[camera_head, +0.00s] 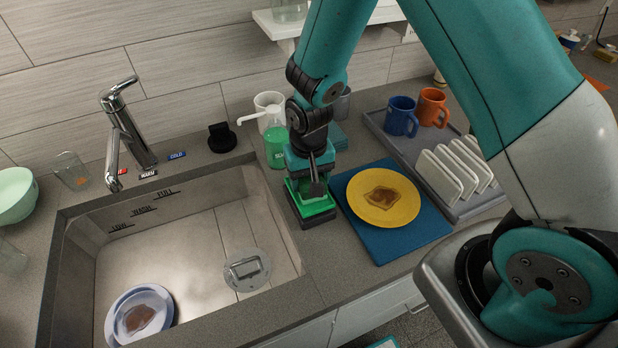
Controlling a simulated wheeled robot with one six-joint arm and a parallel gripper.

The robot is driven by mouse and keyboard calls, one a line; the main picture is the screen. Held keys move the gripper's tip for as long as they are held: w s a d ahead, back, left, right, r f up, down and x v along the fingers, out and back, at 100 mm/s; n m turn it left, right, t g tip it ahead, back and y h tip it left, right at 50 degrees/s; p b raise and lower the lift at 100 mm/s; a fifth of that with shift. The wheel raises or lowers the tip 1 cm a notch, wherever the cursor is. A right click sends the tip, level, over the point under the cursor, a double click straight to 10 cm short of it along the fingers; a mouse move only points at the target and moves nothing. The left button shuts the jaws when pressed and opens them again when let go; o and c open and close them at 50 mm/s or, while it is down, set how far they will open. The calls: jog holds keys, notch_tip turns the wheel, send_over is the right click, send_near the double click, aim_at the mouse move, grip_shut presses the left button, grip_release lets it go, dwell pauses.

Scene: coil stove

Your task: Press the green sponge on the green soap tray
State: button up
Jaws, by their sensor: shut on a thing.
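The green soap tray (318,213) sits on the counter between the sink and a blue mat, in a dark base. My gripper (313,186) points down right over it and is shut on the green sponge (306,188). The sponge is at the tray, but whether it touches the tray surface cannot be told from this angle. My gripper fingers and wrist hide part of the sponge and the tray's back.
Left is the sink (190,240) with a stained plate (140,318) and a faucet (125,130). A green soap bottle (275,146) stands behind the tray. Right, a stained yellow plate (383,197) lies on the blue mat (400,246). A grey rack tray (484,207) holds mugs beyond.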

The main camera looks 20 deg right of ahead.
jog(key=shift+r+p, duration=1.4)
jog(key=shift+r, duration=0.75)
